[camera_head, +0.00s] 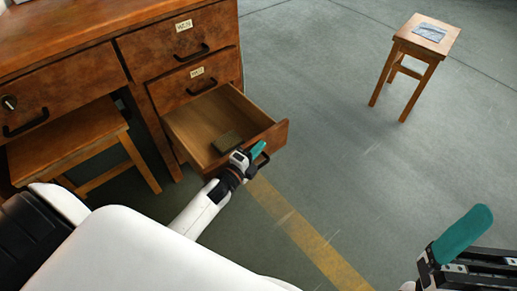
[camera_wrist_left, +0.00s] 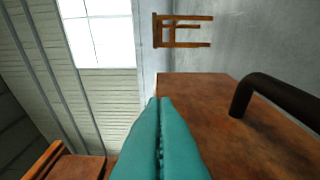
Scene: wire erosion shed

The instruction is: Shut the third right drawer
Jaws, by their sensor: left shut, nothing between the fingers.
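The third right drawer (camera_head: 205,120) of the wooden desk is pulled out, below two shut drawers. Its front panel (camera_head: 274,139) carries a dark handle (camera_head: 262,160). A small dark block (camera_head: 228,142) lies inside it. My left gripper (camera_head: 257,150) is at the drawer front, close to the handle, with its teal fingers shut and empty. In the left wrist view the fingers (camera_wrist_left: 160,138) are together against the view of the wooden front (camera_wrist_left: 215,115), with the handle (camera_wrist_left: 275,97) to their right. Contact cannot be told. My right gripper (camera_head: 462,237) is partly cut off at the lower right.
The top right drawer (camera_head: 178,38) and second drawer (camera_head: 195,80) are shut. A wooden stool (camera_head: 75,140) stands under the desk at left. Another stool (camera_head: 428,36) with a grey-blue item on it stands at the upper right. The floor between is clear, with a yellow stripe (camera_head: 300,230).

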